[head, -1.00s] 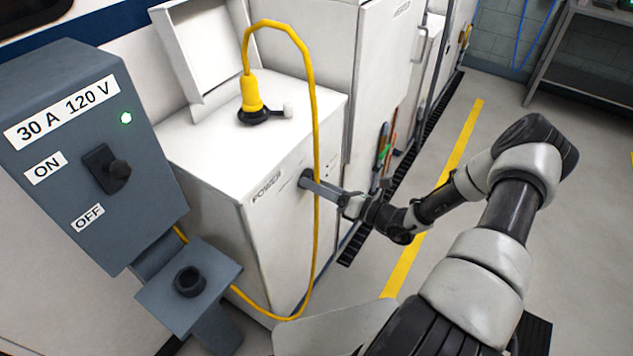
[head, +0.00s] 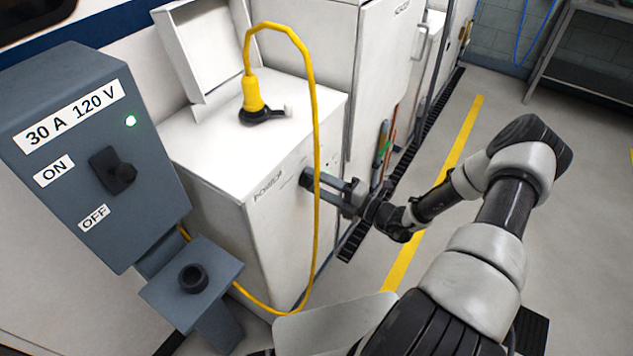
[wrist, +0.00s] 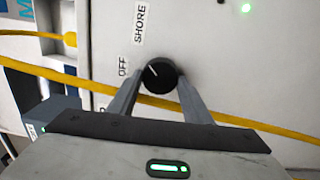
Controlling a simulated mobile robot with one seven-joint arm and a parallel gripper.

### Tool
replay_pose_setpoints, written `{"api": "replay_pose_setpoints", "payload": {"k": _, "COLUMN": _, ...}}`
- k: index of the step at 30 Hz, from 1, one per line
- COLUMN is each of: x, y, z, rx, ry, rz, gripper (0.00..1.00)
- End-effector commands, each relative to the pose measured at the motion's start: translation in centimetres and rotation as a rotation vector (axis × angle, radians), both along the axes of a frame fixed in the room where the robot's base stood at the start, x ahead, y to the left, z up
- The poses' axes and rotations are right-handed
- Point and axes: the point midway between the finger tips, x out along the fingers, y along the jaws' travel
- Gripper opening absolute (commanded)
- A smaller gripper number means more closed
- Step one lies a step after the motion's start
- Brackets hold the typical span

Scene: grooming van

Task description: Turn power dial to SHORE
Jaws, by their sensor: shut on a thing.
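The power dial (wrist: 158,76) is a round black knob with a white pointer line on a pale panel in the wrist view. Its pointer aims up and left, between the OFF label (wrist: 123,66) and the SHORE label (wrist: 140,23). My gripper (wrist: 160,84) is shut on the dial, one finger on each side. In the head view my gripper (head: 312,187) reaches the front of the white cabinet (head: 270,240) beside the POWER label (head: 268,182). The dial is mostly hidden there.
A yellow cable (head: 316,200) hangs in front of the panel, close to my fingers, from a yellow plug (head: 254,92) on the cabinet top. A grey 30 A 120 V box (head: 90,150) with a lit green lamp stands at left. Open floor (head: 570,200) lies right.

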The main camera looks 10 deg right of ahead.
Motion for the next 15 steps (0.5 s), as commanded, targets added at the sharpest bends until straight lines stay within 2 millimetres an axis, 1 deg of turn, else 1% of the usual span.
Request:
{"api": "replay_pose_setpoints", "payload": {"k": 6, "x": -0.01, "y": -0.05, "z": 0.0, "rx": 0.04, "ry": 0.039, "rz": -0.001, "gripper": 0.22}}
{"api": "replay_pose_setpoints", "payload": {"k": 15, "x": -0.01, "y": -0.05, "z": -0.01, "rx": 0.052, "ry": 0.051, "rz": -0.001, "gripper": 0.22}}
